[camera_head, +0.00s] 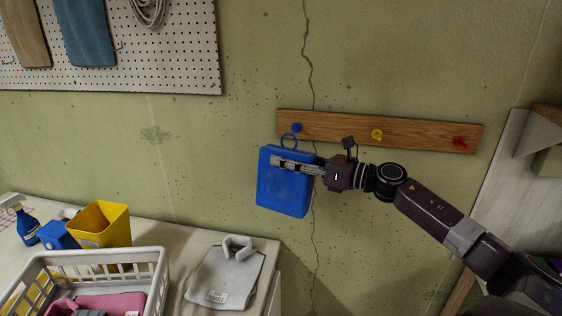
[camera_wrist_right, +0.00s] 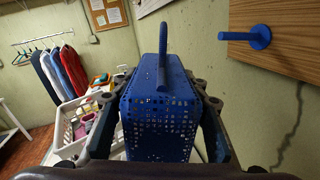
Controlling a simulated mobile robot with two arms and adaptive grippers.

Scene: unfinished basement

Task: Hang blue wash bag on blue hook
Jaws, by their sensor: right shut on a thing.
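The blue wash bag (camera_head: 284,194) is a boxy blue bag with a loop on top, held upright against the green wall's view, below the wooden rail. My right gripper (camera_head: 290,165) is shut on it. In the right wrist view the bag (camera_wrist_right: 158,118) sits between the two fingers, its loop (camera_wrist_right: 163,50) standing up. The blue hook (camera_head: 297,128) is the leftmost peg on the rail; in the head view the loop appears just below it. In the wrist view the blue hook (camera_wrist_right: 245,37) is right of the loop, with a clear gap between them. My left gripper is not in view.
The wooden rail (camera_head: 345,130) also bears a yellow hook (camera_head: 377,134) and a red hook (camera_head: 459,142). At lower left, a counter holds a white basket (camera_head: 150,262), a yellow bin (camera_head: 104,222), a spray bottle (camera_head: 24,225) and a folded grey garment (camera_head: 225,275). A pegboard (camera_head: 165,60) hangs above.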

